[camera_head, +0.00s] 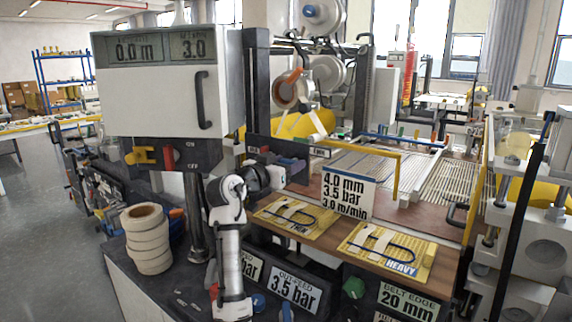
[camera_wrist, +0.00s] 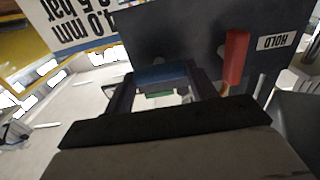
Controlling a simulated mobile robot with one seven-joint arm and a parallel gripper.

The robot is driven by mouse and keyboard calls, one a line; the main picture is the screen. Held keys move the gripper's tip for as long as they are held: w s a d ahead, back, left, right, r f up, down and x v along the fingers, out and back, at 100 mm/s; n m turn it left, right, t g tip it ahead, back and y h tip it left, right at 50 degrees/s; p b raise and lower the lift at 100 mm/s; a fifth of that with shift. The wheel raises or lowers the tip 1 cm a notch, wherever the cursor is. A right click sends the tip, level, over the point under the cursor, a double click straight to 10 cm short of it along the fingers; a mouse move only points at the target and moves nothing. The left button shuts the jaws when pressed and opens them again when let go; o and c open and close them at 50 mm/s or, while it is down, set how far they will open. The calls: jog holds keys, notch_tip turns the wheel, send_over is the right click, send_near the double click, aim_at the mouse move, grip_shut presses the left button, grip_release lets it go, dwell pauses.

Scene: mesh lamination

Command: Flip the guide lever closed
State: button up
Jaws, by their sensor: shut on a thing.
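My gripper (camera_head: 290,168) is at the dark upright panel (camera_head: 300,145) on the near side of the laminator. In the wrist view its fingers (camera_wrist: 160,88) are at both ends of a blue handle (camera_wrist: 160,75) and shut on it. The blue handle, which looks like the guide lever's grip, also shows in the head view (camera_head: 292,163). The other label (camera_head: 320,152) is at the panel's right end. The lever's pivot is hidden.
A 4.0 mm settings card (camera_head: 348,192) stands right of my gripper. Two yellow boards (camera_head: 296,215) (camera_head: 388,250) lie on the wooden ledge below. A stack of tape rolls (camera_head: 147,240) stands at the left. A white display box (camera_head: 160,90) rises above my arm.

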jog(key=o, duration=1)
jog(key=b+v, duration=0.4)
jog(key=v, duration=1)
jog(key=shift+b, duration=0.35)
